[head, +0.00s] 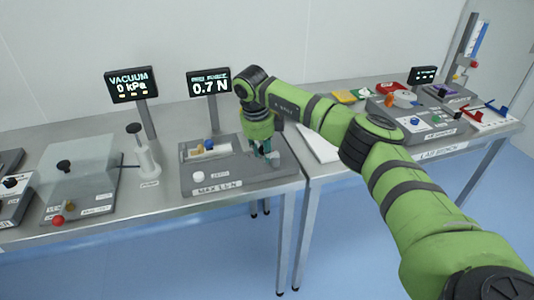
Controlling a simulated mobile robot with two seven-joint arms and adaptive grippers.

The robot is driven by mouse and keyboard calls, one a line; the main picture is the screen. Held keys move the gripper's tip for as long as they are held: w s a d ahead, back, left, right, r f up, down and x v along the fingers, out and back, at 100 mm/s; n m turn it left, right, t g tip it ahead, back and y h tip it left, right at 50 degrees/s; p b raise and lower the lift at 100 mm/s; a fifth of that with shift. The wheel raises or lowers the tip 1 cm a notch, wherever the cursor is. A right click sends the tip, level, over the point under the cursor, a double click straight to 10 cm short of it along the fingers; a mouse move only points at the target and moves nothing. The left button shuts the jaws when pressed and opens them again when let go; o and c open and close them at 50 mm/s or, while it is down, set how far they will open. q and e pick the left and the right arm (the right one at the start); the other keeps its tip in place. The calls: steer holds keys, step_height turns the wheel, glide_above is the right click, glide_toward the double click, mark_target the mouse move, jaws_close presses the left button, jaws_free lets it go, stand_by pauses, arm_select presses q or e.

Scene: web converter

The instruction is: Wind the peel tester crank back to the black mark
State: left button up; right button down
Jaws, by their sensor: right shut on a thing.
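The peel tester (228,181) is a grey flat unit on the left-hand bench, with a "MAX" label on its front edge. Its screen (209,84) on a post behind reads 0.7 N. My right gripper (267,157) reaches down from above onto the right part of the tester and is shut on the crank. The fingers and green wrist hide most of the crank, and I cannot make out the black mark. My left gripper is not in view.
A vacuum screen (132,85) reading 0 kPa stands to the left, behind a white pump-like stand (146,158). A clear-covered unit (80,170) sits further left. On the right bench are a white sheet (318,144), coloured pieces and another grey unit (432,115).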

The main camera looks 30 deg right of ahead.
steer(key=shift+w+m+g, duration=0.15)
steer(key=shift+w+m, duration=0.15)
steer(key=shift+m, duration=0.45)
steer(key=shift+w+m+g, duration=0.15)
steer(key=shift+w+m, duration=0.1)
steer(key=shift+m, duration=0.5)
steer(key=c, duration=0.9)
jaws_free()
steer(key=shift+c, duration=0.2)
step_height(320, 180, up, 12)
steer(key=a, duration=0.2)
steer(key=shift+a, duration=0.2)
steer(key=shift+s+f, duration=0.1)
